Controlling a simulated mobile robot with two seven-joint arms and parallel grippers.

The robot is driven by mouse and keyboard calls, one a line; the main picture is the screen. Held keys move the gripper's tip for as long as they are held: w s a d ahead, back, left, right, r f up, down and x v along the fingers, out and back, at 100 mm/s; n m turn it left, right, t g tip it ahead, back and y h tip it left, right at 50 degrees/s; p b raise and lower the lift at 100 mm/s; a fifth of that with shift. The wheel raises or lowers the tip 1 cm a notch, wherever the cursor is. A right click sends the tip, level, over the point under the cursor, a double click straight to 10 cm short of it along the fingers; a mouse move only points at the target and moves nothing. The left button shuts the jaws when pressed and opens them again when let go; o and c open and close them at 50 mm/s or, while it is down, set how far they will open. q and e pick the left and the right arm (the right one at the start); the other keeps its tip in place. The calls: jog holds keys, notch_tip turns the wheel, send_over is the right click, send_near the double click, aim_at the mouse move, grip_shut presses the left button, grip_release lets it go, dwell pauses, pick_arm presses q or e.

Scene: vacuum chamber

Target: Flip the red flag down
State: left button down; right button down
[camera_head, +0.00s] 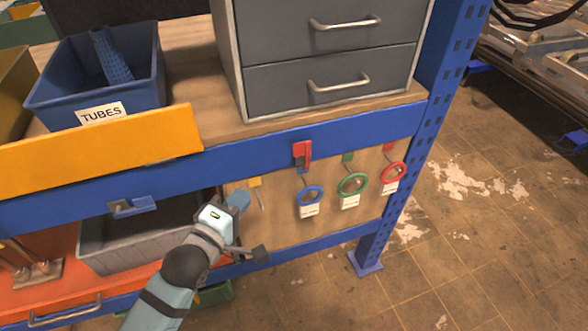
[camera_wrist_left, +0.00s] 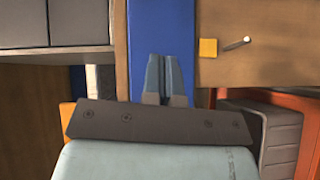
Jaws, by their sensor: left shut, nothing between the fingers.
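A small red flag (camera_head: 301,149) sits at the lower edge of the blue shelf beam (camera_head: 250,155) in the head view, above the blue-ringed tag. It appears upright, with its upper part against the beam. My left gripper (camera_head: 240,197) is in front of the pegboard panel, below and left of the flag. Its fingers are together and empty; they also show in the left wrist view (camera_wrist_left: 168,78), in front of the blue beam. The flag does not show in the wrist view. My right gripper is not in view.
Blue, green and red ring tags (camera_head: 352,184) hang on the wooden panel. A yellow square (camera_wrist_left: 208,47) with an empty peg (camera_wrist_left: 237,44) is close to my left gripper. A grey bin (camera_head: 100,258) stands on the lower shelf. Grey drawers (camera_head: 330,65) stand above the beam.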

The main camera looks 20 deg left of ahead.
pick_arm(q)
jog(key=shift+w+d+r+n+t, duration=0.1)
jog(key=shift+w+r+n+t, duration=0.05)
jog(key=shift+r+n, duration=0.3)
jog(key=shift+w+r+n+t, duration=0.1)
jog(key=shift+r+n+t, duration=0.1)
jog(key=shift+n, duration=0.35)
send_near(300, 154)
jog(key=w+a, duration=0.2)
jog(key=w+a+r, duration=0.1)
jog(key=w+a, duration=0.1)
jog(key=shift+w+a+r, duration=0.1)
jog(key=shift+w+a, duration=0.05)
jog(key=shift+w, duration=0.15)
jog(key=shift+w+d, duration=0.55)
jog(key=shift+d, duration=0.25)
jog(key=shift+w+d, duration=0.5)
jog(key=shift+d, duration=0.35)
